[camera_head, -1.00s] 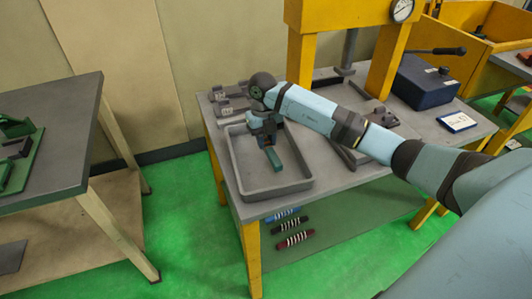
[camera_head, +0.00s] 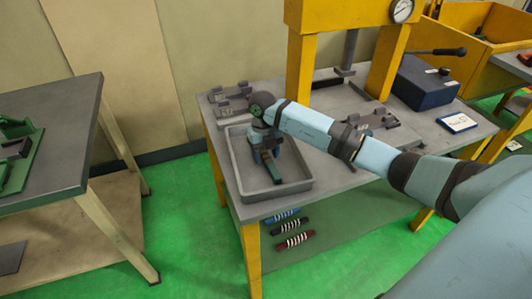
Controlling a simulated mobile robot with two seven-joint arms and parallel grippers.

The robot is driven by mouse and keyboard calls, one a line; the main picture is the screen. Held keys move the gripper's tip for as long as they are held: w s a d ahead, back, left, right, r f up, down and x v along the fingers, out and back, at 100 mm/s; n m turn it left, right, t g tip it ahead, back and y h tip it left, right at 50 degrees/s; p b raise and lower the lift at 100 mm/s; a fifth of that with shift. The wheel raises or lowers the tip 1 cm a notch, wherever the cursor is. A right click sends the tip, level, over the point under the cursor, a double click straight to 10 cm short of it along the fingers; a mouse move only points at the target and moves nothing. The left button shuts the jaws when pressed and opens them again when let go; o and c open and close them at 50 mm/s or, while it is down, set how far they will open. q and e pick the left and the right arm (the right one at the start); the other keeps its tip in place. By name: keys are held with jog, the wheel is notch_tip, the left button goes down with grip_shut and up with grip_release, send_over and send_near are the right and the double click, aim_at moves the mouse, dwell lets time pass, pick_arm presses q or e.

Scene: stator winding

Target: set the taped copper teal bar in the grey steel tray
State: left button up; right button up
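My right gripper (camera_head: 264,154) reaches down into the grey steel tray (camera_head: 295,188) on the bench. The teal bar (camera_head: 271,171) slants below it, its near end pointing toward the front of the tray, and the gripper appears shut on its far part. The bar is low inside the tray walls; I cannot tell if it touches the floor of the tray. The gripper hides the far end of the bar, and no tape can be made out. My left gripper is not in view.
A yellow press (camera_head: 301,60) stands behind the tray, with a dark blue box (camera_head: 425,84) to its right. Grey fixtures (camera_head: 230,92) lie at the back left of the bench. Several wrapped bars (camera_head: 290,228) lie on the shelf below. Another table (camera_head: 60,130) stands left.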

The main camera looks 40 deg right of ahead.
aim_at(264, 152)
jog(key=shift+r, duration=0.2)
notch_tip(264, 152, up, 12)
jog(key=w, duration=0.1)
jog(key=shift+w+d+f, duration=0.15)
jog(key=shift+w+d, duration=0.05)
jog(key=shift+w, duration=0.15)
jog(key=shift+f, duration=0.1)
dwell(0.4)
